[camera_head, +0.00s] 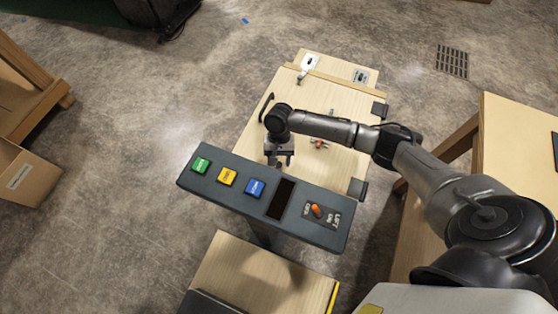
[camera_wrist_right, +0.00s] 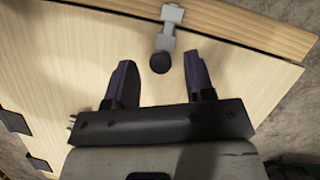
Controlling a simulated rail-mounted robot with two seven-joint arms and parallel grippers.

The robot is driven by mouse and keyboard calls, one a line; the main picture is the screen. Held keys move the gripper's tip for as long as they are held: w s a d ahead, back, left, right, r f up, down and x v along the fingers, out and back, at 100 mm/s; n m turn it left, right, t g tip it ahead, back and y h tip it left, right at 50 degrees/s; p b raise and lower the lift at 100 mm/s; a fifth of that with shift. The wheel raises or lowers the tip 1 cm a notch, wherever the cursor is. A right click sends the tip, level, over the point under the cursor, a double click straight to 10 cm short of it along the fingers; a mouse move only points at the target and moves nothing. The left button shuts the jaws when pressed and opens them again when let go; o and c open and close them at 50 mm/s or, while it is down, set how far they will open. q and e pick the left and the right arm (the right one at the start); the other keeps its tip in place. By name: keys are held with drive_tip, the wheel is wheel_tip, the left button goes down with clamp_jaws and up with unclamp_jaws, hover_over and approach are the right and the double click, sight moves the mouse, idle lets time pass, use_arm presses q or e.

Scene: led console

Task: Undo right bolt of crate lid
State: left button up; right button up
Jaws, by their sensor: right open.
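The crate lid (camera_head: 345,105) is a pale wooden panel with a dark handle (camera_head: 267,105) on its left side and black hinges (camera_head: 379,110) on its right. One metal bolt (camera_head: 308,65) shows at its far edge. In the right wrist view, another bolt (camera_wrist_right: 167,41) reaches across the seam onto the lid (camera_wrist_right: 70,60), ending in a black knob (camera_wrist_right: 160,62). The console seems to hide this bolt in the head view. My right gripper (camera_head: 280,163) is open above the lid's near part. In the wrist view, the knob lies ahead of and between its fingers (camera_wrist_right: 161,75), apparently untouched.
The dark console (camera_head: 230,195) with coloured buttons and an orange switch (camera_head: 316,210) stands close before the gripper. A small orange-red item (camera_head: 319,143) lies on the lid. A wooden table (camera_head: 520,130) is at right; a cardboard box (camera_head: 25,178) is at left.

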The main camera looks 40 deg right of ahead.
drive_tip(key=shift+s+f, duration=0.1)
drive_tip(key=shift+f, duration=0.2)
drive_tip(key=shift+a, duration=0.1)
clamp_jaws()
idle(0.4)
